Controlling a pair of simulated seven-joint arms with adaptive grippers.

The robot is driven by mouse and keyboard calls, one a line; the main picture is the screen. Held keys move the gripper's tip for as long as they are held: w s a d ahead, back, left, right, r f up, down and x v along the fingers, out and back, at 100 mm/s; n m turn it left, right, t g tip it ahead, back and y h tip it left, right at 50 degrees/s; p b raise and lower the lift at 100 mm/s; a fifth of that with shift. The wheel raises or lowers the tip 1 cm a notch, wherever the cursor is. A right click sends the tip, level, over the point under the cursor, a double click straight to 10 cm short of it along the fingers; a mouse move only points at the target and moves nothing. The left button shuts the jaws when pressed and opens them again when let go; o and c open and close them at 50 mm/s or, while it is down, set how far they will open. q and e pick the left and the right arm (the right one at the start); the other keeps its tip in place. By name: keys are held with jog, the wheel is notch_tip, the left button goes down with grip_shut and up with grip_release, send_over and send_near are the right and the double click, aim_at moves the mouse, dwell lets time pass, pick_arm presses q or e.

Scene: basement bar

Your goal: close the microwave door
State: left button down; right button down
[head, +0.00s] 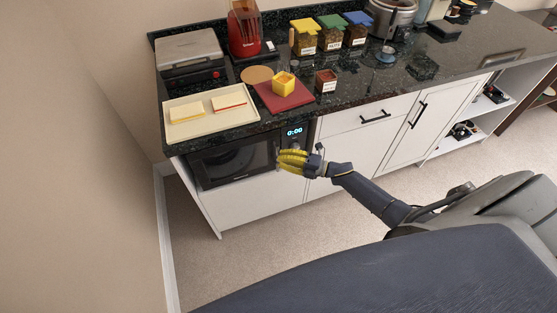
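The microwave (234,163) is built in under the left end of the counter. Its dark glass door lies flush or nearly flush with the front; I cannot tell whether a small gap is left. Its control panel (295,133) with a lit clock is to the right of the door. My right gripper (283,161), with yellow fingers, is at the door's right edge, just below the panel, and hides part of that edge. I cannot tell whether it touches the door, or whether its fingers are open. My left gripper is not in view.
The dark counter holds a cream tray (188,130) with sponge-like blocks, a grill (188,52), a red mat (299,101) with a yellow cup (284,83), and several lidded jars (304,42). White cabinets (360,145) continue to the right. The carpet (255,245) in front is clear.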

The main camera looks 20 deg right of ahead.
jog(key=s+a+v, duration=0.1)
jog(key=v, duration=1.2)
jog(key=d+f+m+t+h, duration=0.1)
jog(key=d+f+m+h, duration=0.8)
jog(key=f, duration=0.4)
jog(key=s+d+f+m+g+h, duration=0.1)
jog(key=s+f+m+g+h, duration=0.1)
jog(key=s+f+m, duration=0.5)
jog(key=s+d+f+m+g+h, duration=0.1)
jog(key=s+f+m+g+h, duration=0.2)
jog(key=f, duration=0.7)
jog(key=s+a+f+m+g, duration=0.25)
jog(key=s+f, duration=0.25)
jog(key=s, duration=0.4)
jog(key=s+a+f+m+g, duration=0.1)
jog(key=s+a+f, duration=0.4)
jog(key=s, duration=0.4)
jog(key=s+a+f+m+g, duration=0.1)
jog(key=s+a+f, duration=0.1)
jog(key=s+a, duration=0.5)
jog(key=s+a+f+g, duration=0.2)
jog(key=s+a+f, duration=0.1)
jog(key=s+a, duration=0.3)
jog(key=s, duration=0.2)
jog(key=shift+s+a+m+y, duration=0.35)
jog(key=shift+s+y, duration=0.05)
